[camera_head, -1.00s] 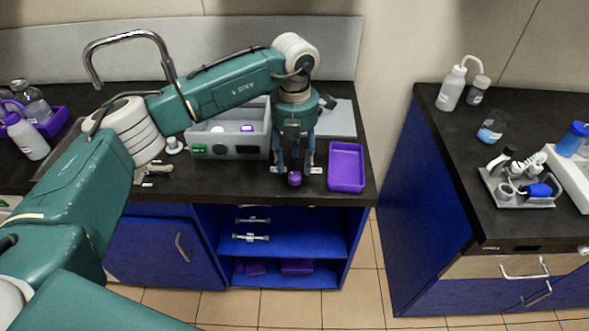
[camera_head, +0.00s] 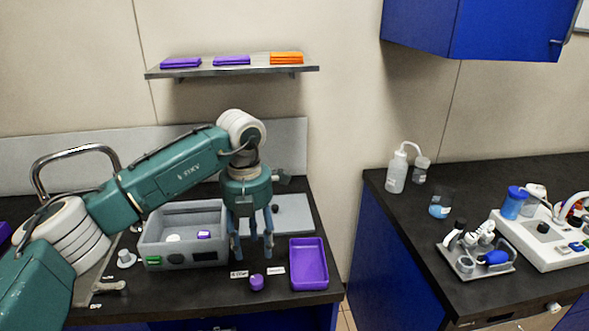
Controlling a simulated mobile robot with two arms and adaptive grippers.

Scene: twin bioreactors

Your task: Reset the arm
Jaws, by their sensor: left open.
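My left arm comes in from the left and reaches over the left counter. Its gripper (camera_head: 254,252) points down with its fingers apart and nothing between them. It is above the counter, between the grey box (camera_head: 163,226) and the purple tray (camera_head: 309,264). A small purple cap-like piece (camera_head: 257,283) stands on the counter in front of the gripper, apart from it. My right gripper is not in view.
A tap (camera_head: 75,153) rises behind my arm. A wall shelf (camera_head: 230,71) holds folded purple and orange items. The right counter (camera_head: 400,215) carries a wash bottle (camera_head: 397,171), a beaker (camera_head: 440,204), a small tool tray (camera_head: 476,263) and a white device (camera_head: 545,240). A gap separates the counters.

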